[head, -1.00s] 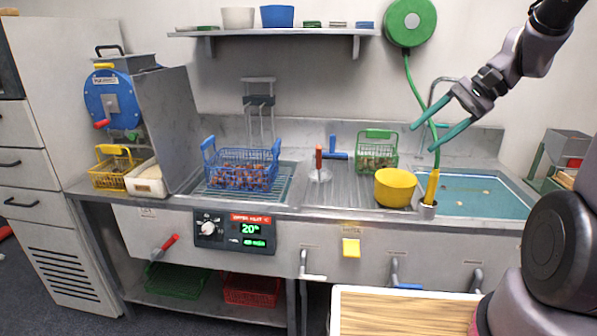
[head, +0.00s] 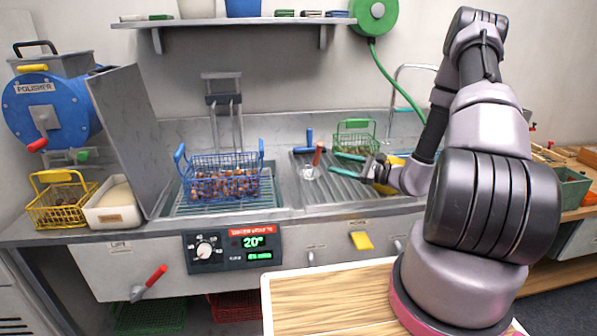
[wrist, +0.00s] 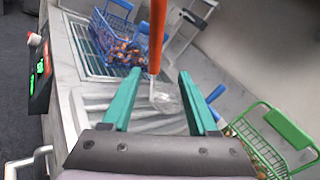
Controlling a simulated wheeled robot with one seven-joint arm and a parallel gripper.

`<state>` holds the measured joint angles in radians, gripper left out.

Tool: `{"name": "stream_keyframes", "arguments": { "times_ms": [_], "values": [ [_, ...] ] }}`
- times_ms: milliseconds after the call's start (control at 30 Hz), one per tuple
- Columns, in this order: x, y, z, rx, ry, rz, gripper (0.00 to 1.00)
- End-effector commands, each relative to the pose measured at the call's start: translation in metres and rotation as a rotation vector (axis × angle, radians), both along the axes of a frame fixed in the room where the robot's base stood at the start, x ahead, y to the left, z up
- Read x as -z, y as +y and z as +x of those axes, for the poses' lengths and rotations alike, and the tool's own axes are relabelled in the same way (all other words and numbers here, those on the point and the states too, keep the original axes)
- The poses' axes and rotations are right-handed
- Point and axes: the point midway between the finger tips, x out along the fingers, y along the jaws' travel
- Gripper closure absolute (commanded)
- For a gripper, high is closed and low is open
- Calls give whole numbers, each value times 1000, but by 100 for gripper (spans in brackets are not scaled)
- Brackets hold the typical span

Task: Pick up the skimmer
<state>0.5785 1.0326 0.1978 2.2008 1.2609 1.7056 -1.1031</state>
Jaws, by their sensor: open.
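The skimmer has an orange-red handle (head: 318,155) standing up from a pale round head (head: 310,172) on the ribbed drainboard, right of the blue basket. My gripper (head: 332,163) is open and roughly level, its teal fingers pointing left at the skimmer from close on its right. In the wrist view, the skimmer's orange handle (wrist: 157,35) shows in line with the gap between the open fingers (wrist: 160,72), and its clear head lies beyond their tips. I see no contact. The handle's top is cut off in the wrist view.
A blue basket of chestnuts (head: 222,185) stands left of the skimmer. A blue-handled tool (head: 309,140) lies just behind it. A green basket (head: 357,137) stands behind my gripper. My arm hides most of the yellow bowl and the right sink.

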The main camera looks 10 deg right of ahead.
Motion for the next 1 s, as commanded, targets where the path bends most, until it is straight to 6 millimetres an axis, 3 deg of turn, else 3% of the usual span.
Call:
{"name": "stream_keyframes", "arguments": {
  "times_ms": [300,467,700,1000],
  "values": [
    [1,37,28,0,0,2,40],
    [0,46,34,1,1,2,40],
    [-1,78,47,-2,-1,1,40],
    [-1,89,58,1,1,1,40]
  ]
}}
